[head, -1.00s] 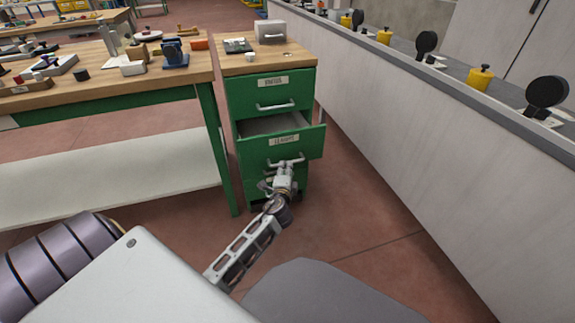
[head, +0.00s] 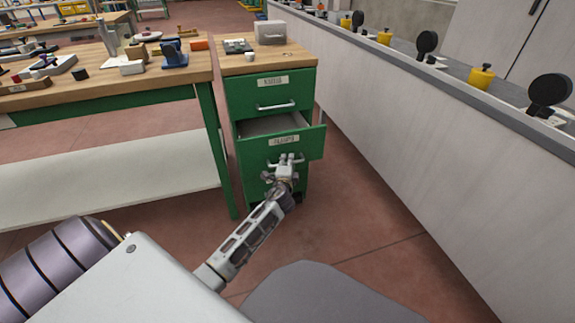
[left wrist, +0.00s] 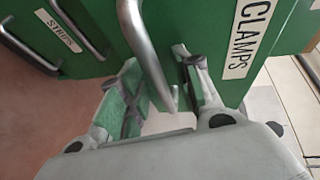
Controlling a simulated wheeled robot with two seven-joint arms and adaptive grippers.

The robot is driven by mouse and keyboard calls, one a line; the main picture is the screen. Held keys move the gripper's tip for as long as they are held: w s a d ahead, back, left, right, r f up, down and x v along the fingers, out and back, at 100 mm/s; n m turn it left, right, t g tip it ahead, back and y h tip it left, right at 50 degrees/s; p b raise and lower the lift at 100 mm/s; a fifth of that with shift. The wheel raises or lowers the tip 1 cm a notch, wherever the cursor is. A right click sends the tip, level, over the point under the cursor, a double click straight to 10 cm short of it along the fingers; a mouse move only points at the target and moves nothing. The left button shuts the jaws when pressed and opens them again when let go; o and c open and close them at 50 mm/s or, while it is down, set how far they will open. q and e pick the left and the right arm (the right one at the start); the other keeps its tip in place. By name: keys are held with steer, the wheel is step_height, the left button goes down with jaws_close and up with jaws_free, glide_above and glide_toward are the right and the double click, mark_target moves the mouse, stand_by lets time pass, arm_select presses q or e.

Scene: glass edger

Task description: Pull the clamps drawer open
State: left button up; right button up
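The clamps drawer (head: 300,148) is the green middle drawer of a cabinet. It stands partly open, and its inside shows behind its front. Its label reads CLAMPS in the left wrist view (left wrist: 247,38). Its grey bar handle (left wrist: 140,38) passes down between the fingers of my left gripper (left wrist: 163,95). The fingers stand apart, one on each side of the bar; whether either touches it I cannot tell. In the head view my left gripper (head: 285,163) is at the handle, in front of the drawer. My right gripper is not in view.
The closed top drawer (head: 272,95) is above. A lower drawer labelled STRIPS (left wrist: 58,30) shows in the left wrist view. A workbench (head: 110,92) with several tools stands left. A long pale machine wall (head: 400,125) runs along the right. Floor (head: 350,225) is clear between.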

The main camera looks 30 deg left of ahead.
arm_select(q)
steer(key=c, duration=0.6)
jaws_close()
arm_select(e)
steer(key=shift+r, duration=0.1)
arm_select(q)
steer(key=shift+s, duration=0.1)
steer(key=s+d+p, duration=0.1)
steer(key=s+d, duration=0.5)
steer(key=d, duration=0.1)
steer(key=shift+s+d, duration=0.25)
steer(key=shift+d, duration=0.1)
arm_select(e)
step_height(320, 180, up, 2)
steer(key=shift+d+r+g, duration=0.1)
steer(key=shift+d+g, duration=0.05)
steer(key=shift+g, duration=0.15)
